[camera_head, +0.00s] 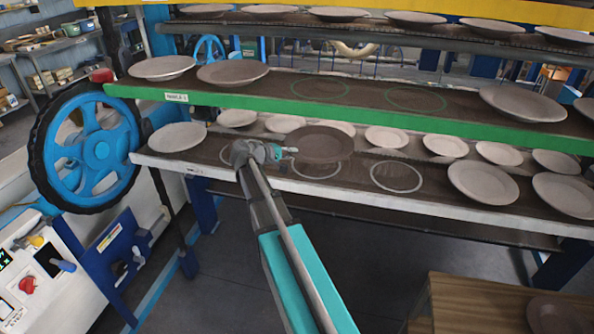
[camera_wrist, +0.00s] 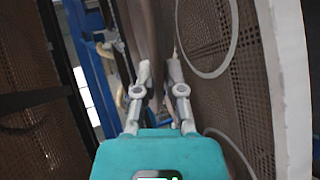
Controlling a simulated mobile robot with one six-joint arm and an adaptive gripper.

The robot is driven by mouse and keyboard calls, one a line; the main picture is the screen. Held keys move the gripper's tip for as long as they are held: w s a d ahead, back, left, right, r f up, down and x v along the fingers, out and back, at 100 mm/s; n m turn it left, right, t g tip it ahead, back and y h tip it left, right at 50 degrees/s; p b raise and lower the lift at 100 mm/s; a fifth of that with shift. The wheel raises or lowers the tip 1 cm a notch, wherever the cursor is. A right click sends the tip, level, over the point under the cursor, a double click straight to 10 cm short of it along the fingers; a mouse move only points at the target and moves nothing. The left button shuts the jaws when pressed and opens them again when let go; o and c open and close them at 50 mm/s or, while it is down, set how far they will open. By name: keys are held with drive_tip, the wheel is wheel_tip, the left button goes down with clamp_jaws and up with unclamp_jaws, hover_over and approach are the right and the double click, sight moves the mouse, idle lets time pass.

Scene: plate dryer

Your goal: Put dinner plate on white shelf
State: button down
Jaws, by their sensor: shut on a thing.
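A brown dinner plate (camera_head: 325,142) is at my gripper (camera_head: 288,150), whose fingers are shut on its left edge. In the wrist view, the plate (camera_wrist: 147,30) shows nearly edge-on between the fingers (camera_wrist: 158,78). The plate looks roughly level, above the white shelf (camera_head: 420,208), the lower tier with a white front edge. A white ring marking (camera_head: 317,171) on the shelf lies partly under the plate, and a second empty ring (camera_head: 397,176) is to its right. In the wrist view, the plate appears apart from the shelf's perforated surface (camera_wrist: 250,85).
Plates stand on the white shelf at its left end (camera_head: 177,137), right end (camera_head: 483,183) and in a row behind. The green-edged shelf (camera_head: 350,108) overhangs from above. A blue handwheel (camera_head: 93,145) is at left. A wooden surface (camera_head: 480,305) is at lower right.

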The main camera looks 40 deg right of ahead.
drive_tip(key=b, duration=0.4)
hover_over(296, 173)
drive_tip(key=shift+s+a+f, duration=0.1)
drive_tip(key=shift+a+f, duration=0.05)
drive_tip(key=shift+f, duration=0.6)
drive_tip(key=shift+s+a+f, duration=0.1)
drive_tip(key=shift+f, duration=0.7)
drive_tip(key=shift+s+a+f, duration=0.1)
drive_tip(key=shift+a+f, duration=0.05)
drive_tip(key=shift+f, duration=0.6)
drive_tip(key=shift+w+d+f+b, duration=0.25)
drive_tip(key=shift+d+f+b, duration=0.15)
drive_tip(key=shift+f+b, duration=1.6)
drive_tip(key=shift+f, duration=0.1)
drive_tip(key=c, duration=0.7)
unclamp_jaws()
drive_tip(key=shift+a, duration=0.1)
drive_tip(key=shift+c, duration=0.2)
drive_tip(key=shift+r, duration=0.2)
drive_tip(key=p+v, duration=0.4)
drive_tip(key=v, duration=0.8)
